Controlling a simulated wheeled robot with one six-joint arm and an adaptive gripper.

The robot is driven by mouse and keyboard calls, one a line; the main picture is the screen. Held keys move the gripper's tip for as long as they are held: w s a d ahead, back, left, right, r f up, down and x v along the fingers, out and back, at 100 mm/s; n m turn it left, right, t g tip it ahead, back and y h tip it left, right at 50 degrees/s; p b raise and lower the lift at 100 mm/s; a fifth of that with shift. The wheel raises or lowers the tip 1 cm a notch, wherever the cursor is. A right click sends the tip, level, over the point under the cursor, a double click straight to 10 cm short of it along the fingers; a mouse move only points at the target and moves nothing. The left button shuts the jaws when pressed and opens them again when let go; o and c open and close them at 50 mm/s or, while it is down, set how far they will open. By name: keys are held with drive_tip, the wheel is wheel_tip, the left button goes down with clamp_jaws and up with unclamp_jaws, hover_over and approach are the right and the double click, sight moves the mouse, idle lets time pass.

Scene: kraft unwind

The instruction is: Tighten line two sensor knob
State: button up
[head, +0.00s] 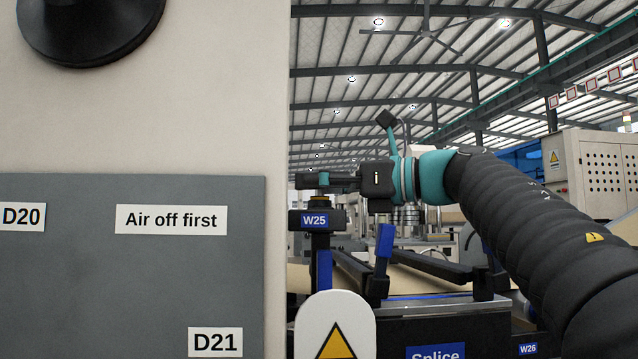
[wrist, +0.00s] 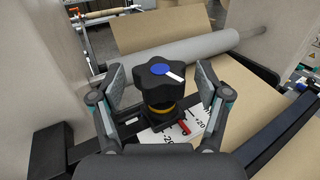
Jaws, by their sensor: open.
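The sensor knob (wrist: 158,90) is a black lobed knob with a blue cap and a white mark pointing to the lower right. It stands on a yellow ring above a bracket with a white scale (wrist: 185,132) and a red pointer (wrist: 184,127). My gripper (wrist: 160,78) is open, with one finger on each side of the knob. A gap shows on both sides, and neither pad visibly touches it. In the head view my gripper (head: 328,181) is level above the post labelled W25 (head: 314,221); the knob is mostly hidden there.
A large cabinet panel (head: 150,130) fills the left of the head view. Brown kraft web (wrist: 165,30) runs over a grey roller (wrist: 170,60) behind the knob. Dark rails (wrist: 275,145) and pale machine walls (wrist: 275,30) flank it. A blue-handled lever (head: 385,240) stands nearby.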

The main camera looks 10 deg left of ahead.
drive_tip(key=c, duration=1.2)
drive_tip(key=shift+w+n+g, duration=0.1)
drive_tip(key=shift+n+g, duration=0.3)
drive_tip(key=shift+g, duration=0.2)
drive_tip(key=shift+n+g+y, duration=0.3)
drive_tip(key=shift+n+g, duration=0.1)
drive_tip(key=shift+g, duration=0.3)
drive_tip(key=o, duration=1.2)
